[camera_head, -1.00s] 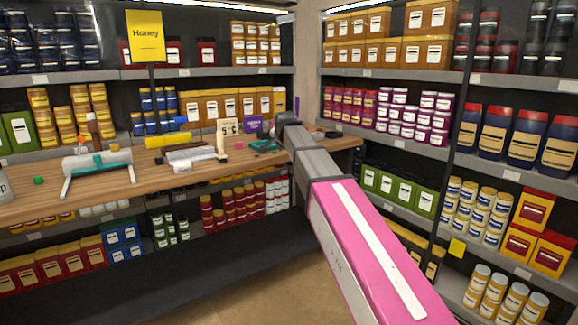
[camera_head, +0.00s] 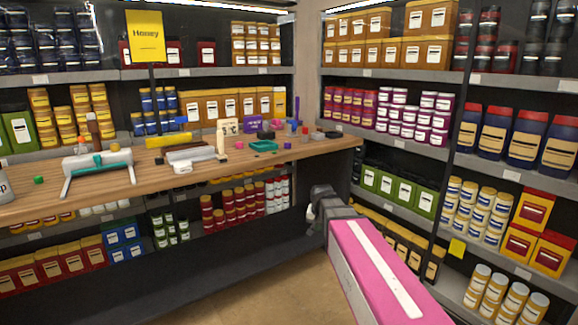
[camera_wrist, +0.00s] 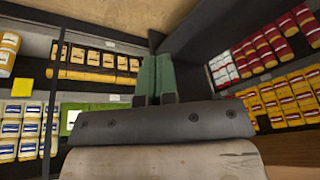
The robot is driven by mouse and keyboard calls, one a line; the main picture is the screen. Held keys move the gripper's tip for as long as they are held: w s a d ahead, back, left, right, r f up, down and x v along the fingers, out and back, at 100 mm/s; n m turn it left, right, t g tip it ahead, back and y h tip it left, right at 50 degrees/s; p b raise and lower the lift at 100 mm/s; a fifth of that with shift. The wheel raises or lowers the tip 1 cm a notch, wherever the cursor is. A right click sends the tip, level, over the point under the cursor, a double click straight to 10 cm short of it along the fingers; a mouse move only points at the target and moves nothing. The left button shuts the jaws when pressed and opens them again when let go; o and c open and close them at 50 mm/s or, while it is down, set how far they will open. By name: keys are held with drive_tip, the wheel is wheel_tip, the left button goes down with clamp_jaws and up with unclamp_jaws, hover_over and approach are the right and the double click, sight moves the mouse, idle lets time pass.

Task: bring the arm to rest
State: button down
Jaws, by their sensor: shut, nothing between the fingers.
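My arm reaches in from the lower right of the head view, below the level of the wooden worktop (camera_head: 215,170) and in front of its right end. My gripper (camera_wrist: 155,78) shows in the wrist view as two green fingers side by side, closed together with nothing between them. The gripper is clear of the worktop.
On the worktop stand a white and teal device (camera_head: 97,160), a grey-white cylinder-shaped device (camera_head: 190,157) and a teal tray (camera_head: 263,146) among small coloured parts. Stocked shelves (camera_head: 400,140) line the right wall. The floor (camera_head: 262,262) in front is free.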

drive_tip(key=s+d+f+n+g, duration=0.1)
drive_tip(key=s+d+f+g, duration=0.1)
drive_tip(key=s+f, duration=0.4)
drive_tip(key=s+d+f+n+g, duration=0.1)
drive_tip(key=s+d+f, duration=0.4)
drive_tip(key=s, duration=0.6)
wheel_tip(320, 180, down, 2)
drive_tip(key=shift+s+d+n+g, duration=0.2)
drive_tip(key=shift+s+n+g, duration=0.15)
drive_tip(key=shift+n+g, duration=0.05)
